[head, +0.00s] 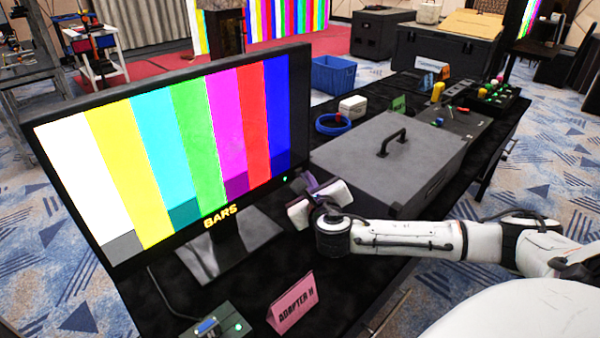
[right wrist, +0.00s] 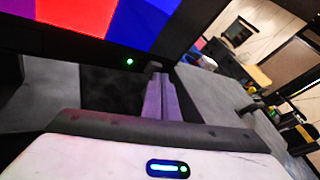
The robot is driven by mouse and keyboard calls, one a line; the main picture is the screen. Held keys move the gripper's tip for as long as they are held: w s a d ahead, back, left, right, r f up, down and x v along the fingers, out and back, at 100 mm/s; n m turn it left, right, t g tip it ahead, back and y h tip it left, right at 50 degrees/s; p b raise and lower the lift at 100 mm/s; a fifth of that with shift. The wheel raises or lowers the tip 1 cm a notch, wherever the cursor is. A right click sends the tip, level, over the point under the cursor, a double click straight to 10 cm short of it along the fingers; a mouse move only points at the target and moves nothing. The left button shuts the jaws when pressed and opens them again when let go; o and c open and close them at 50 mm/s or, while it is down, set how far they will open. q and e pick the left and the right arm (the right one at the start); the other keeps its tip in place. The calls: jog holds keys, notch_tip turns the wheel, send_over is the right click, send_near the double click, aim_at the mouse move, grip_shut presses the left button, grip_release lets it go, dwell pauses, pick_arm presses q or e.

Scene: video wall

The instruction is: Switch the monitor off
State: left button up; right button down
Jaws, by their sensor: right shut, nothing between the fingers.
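The monitor (head: 175,140) stands on the black table at the left of the head view and shows bright colour bars. A yellow "BARS" label is on its lower bezel. A small green light (head: 285,179) glows at the bezel's lower right; it also shows in the right wrist view (right wrist: 130,62). My right gripper (head: 309,184) is shut and empty, close to the monitor's lower right corner. In the right wrist view its fingertips (right wrist: 155,68) appear just right of the green light. I cannot tell whether they touch the bezel. My left gripper is not in view.
A grey case (head: 370,150) with a black handle lies right behind my right gripper. A pink "ADAPTER H" card (head: 292,302) and a small box with a blue connector (head: 210,328) stand at the front. A blue ring (head: 333,124) and control panels lie further back.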

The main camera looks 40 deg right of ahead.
jog(key=shift+w, duration=0.2)
dwell(0.5)
jog(key=shift+s+p, duration=0.65)
jog(key=s+p, duration=0.3)
jog(key=s, duration=0.3)
jog(key=shift+d, duration=0.3)
